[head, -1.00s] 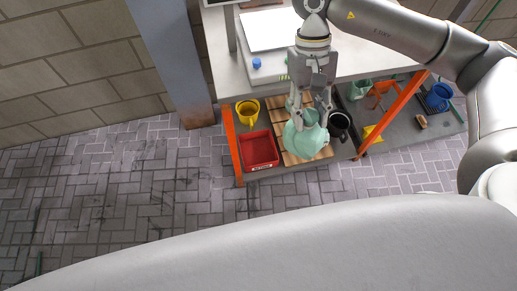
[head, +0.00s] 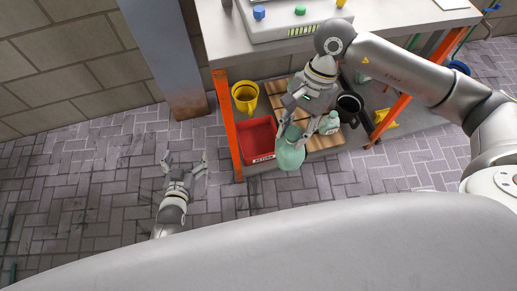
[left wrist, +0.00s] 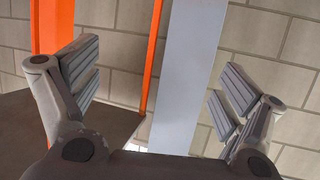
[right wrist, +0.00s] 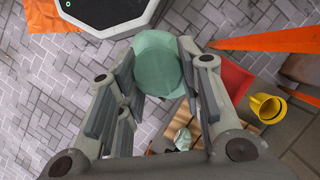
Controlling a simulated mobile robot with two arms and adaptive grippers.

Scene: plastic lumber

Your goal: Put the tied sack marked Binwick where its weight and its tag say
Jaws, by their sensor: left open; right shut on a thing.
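My right gripper (head: 303,118) is shut on a mint-green sack (head: 290,152) and holds it in front of the lower shelf, near the red tray (head: 260,141). The sack also fills the space between the fingers in the right wrist view (right wrist: 160,65). I cannot read any name or tag on it. A second, smaller mint-green sack (head: 329,123) rests on the wooden slats (head: 322,141). The red tray carries a white label, partly legible as "RETURN". My left gripper (head: 184,163) is open and empty above the paved floor, left of the shelf.
A yellow bucket (head: 245,96) and a black mug-like container (head: 349,106) stand on the lower shelf. Orange posts (head: 227,125) frame it. The bench top (head: 220,40) carries a device with coloured knobs (head: 298,22). The floor at left is clear.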

